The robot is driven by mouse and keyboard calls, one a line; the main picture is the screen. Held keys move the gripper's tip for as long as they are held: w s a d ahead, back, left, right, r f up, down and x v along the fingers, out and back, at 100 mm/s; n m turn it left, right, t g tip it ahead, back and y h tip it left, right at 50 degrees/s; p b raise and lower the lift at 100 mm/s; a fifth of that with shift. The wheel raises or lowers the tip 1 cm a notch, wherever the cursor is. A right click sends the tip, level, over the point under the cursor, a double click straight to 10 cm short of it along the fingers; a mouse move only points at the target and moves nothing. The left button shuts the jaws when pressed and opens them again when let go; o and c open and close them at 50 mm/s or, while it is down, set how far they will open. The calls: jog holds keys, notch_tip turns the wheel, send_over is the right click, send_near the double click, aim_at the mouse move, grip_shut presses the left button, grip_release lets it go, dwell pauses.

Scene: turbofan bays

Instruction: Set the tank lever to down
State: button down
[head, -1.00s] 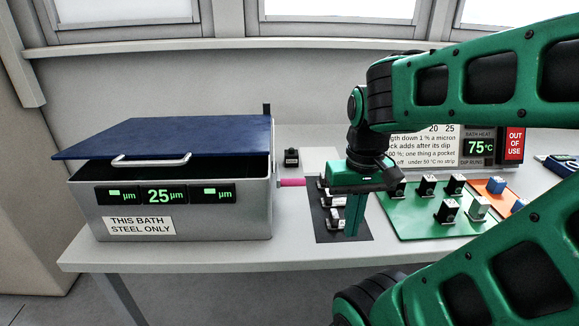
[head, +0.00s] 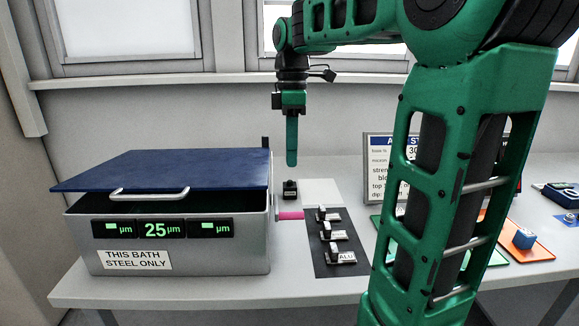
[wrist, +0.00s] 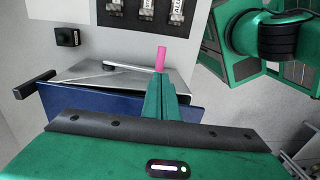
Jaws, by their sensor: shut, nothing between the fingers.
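The grey tank (head: 180,262) stands at the left of the table with its blue lid (head: 160,170) tilted slightly open. The lever's pink handle (head: 290,215) sticks out from the tank's right side. In the wrist view the pink handle (wrist: 160,58) stands at the end of a grey lever bar (wrist: 125,67) along the tank's side. The bar is barely visible in the head view. My gripper (head: 292,163) is shut and empty, pointing down. In the head view it appears above and behind the handle, apart from it. In the wrist view its fingers (wrist: 158,100) overlap the tank's edge.
A small black block (head: 290,190) stands behind the handle. A dark mat (head: 325,268) with several labelled blocks lies right of the tank. A black post (head: 265,143) rises at the tank's back right corner. My arm hides part of the green board and sign (head: 378,150).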

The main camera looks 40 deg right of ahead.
jog(key=f, duration=0.8)
jog(key=s+f, duration=0.1)
jog(key=f, duration=0.3)
jog(key=shift+a+f, duration=0.1)
jog(key=shift+a, duration=0.2)
jog(key=shift+a, duration=0.1)
